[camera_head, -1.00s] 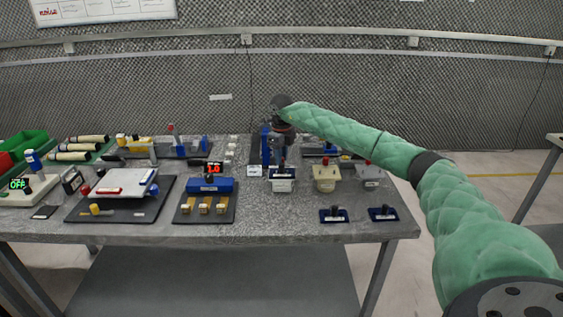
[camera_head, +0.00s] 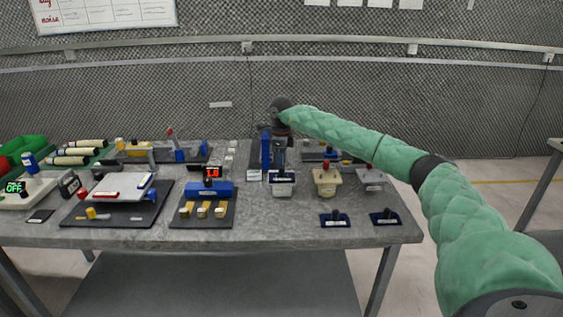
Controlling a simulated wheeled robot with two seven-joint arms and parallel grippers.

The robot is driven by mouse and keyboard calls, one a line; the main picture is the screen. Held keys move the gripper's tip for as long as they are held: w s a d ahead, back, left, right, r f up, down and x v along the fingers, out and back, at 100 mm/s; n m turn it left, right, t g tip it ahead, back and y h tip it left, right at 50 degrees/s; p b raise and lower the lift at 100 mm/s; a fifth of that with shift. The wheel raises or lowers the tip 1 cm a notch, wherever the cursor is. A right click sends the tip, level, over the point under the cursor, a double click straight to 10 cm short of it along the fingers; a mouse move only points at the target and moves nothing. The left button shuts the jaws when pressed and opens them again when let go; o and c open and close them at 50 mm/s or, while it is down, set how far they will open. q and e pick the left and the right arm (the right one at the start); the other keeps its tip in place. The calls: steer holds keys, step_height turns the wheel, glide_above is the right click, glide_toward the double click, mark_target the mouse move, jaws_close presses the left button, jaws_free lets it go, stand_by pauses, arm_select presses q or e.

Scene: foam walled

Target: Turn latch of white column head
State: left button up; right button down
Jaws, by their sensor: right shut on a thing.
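The white column head (camera_head: 282,191) stands on the table in the middle, with a dark blue plate on its upper part. My right gripper (camera_head: 280,165) points down directly over it, with the green arm reaching in from the right. The gripper is shut on the small latch at the top of the white head. Its fingers hide most of the latch, so I cannot tell the latch's angle. My left gripper is not in view.
A beige column head (camera_head: 326,186) and a grey one (camera_head: 371,181) stand close on the right. Two dark blue switch pads (camera_head: 334,220) (camera_head: 385,217) lie near the front edge.

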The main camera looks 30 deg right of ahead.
stand_by(0.3)
steer(key=c, duration=1.3)
jaws_free()
steer(key=shift+o, duration=0.2)
steer(key=shift+r, duration=0.5)
step_height(320, 180, up, 6)
steer(key=shift+d+r+b, duration=0.1)
steer(key=shift+r+b, duration=0.1)
steer(key=shift+b, duration=0.7)
steer(key=shift+r, duration=0.25)
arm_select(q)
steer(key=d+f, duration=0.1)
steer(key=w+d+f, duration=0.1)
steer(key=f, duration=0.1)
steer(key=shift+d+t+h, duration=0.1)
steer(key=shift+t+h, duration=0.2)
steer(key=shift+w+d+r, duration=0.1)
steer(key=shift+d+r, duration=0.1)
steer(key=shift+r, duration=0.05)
